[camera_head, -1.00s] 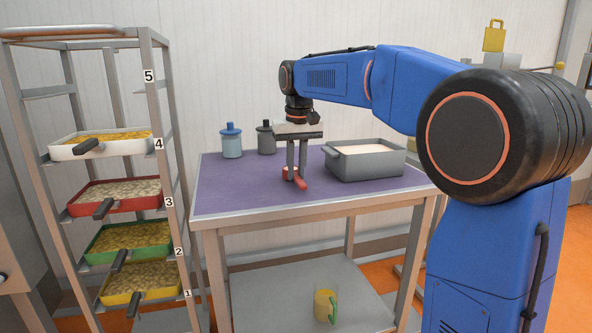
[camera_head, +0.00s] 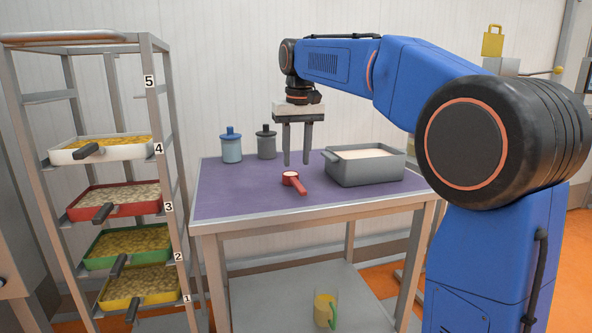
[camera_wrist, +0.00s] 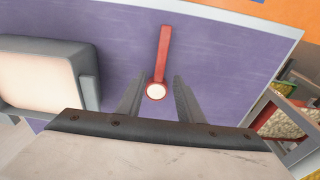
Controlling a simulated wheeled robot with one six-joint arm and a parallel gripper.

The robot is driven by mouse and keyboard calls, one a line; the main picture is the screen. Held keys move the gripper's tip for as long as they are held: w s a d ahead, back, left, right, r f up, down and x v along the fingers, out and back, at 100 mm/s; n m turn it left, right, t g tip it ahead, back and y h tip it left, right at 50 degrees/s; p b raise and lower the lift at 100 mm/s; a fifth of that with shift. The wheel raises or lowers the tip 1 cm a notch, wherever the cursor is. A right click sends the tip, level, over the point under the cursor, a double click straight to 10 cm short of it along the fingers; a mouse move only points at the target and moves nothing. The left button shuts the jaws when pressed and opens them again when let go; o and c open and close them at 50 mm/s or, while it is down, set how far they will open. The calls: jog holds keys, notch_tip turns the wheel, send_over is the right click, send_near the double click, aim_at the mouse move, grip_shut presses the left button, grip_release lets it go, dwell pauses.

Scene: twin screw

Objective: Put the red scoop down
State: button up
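The red scoop (camera_head: 292,181) rests on the purple table top (camera_head: 240,195), its handle pointing toward the front right. Its bowl is filled with something pale. In the wrist view the scoop (camera_wrist: 163,60) lies between and beyond my fingertips, with its bowl nearest the gripper. My gripper (camera_head: 297,162) is above the table, just over and behind the scoop. In the wrist view my gripper (camera_wrist: 158,88) also shows spread fingers on either side of the bowl.
A grey bin (camera_head: 365,170) of pale powder stands right of the scoop. A blue jar (camera_head: 231,148) and a dark grey jar (camera_head: 266,145) stand at the back left. A rack (camera_head: 164,120) with several trays is at the left. The table's front left is clear.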

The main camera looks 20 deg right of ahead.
notch_tip(320, 180, up, 6)
jog(key=s+d+f+t, duration=0.1)
jog(key=s+d+f, duration=0.1)
jog(key=s+f, duration=0.5)
jog(key=s+d+f+t, duration=0.15)
jog(key=s+f, duration=0.25)
jog(key=s, duration=0.8)
jog(key=s+d+f, duration=0.3)
jog(key=s+f, duration=1.4)
jog(key=f, duration=0.3)
jog(key=shift+s+f+t, duration=0.2)
jog(key=shift+s+t, duration=0.15)
jog(key=shift+t, duration=0.1)
jog(key=shift+c, duration=0.4)
